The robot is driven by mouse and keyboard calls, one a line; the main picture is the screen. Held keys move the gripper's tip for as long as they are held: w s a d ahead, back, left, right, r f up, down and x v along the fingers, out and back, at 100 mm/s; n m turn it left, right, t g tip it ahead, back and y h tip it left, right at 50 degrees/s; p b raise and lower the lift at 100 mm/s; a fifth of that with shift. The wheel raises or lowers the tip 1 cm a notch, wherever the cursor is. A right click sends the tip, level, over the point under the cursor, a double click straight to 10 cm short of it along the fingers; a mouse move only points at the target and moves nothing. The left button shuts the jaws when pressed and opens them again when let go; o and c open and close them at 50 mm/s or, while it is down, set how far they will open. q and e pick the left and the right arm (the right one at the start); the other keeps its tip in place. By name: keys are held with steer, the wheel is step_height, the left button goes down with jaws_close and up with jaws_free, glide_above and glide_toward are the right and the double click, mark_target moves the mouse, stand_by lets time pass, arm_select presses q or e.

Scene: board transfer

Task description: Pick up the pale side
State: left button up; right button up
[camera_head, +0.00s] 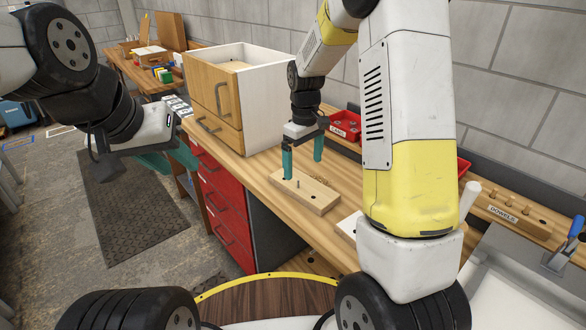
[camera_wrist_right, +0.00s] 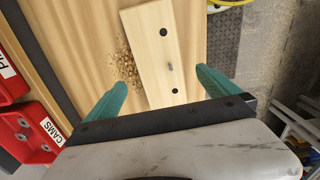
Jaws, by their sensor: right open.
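A pale wooden board (camera_head: 318,197) with dark holes and a small metal pin lies flat on the workbench; I take it to be the pale side. In the right wrist view the board (camera_wrist_right: 158,48) lies ahead between the two teal fingers. My right gripper (camera_head: 302,168) is open and empty, its fingers over the board's far end. I cannot tell whether they reach down past its edges. My left gripper (camera_head: 178,158) is left of the bench, away from the board, with nothing visible in it; its finger gap is unclear.
A wooden cabinet with drawers (camera_head: 262,110) stands on the bench behind left. A red bin marked CAMS (camera_head: 346,125) and a dowel rack (camera_head: 510,215) line the back. Sawdust (camera_wrist_right: 128,66) lies beside the board. A whitish piece (camera_head: 347,226) is partly hidden by my right arm.

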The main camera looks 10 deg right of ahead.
mark_target(303, 184)
step_height(303, 184, down, 7)
steer(key=shift+f, duration=0.1)
steer(key=c, duration=1.6)
steer(key=shift+c, duration=0.6)
steer(key=shift+r, duration=0.25)
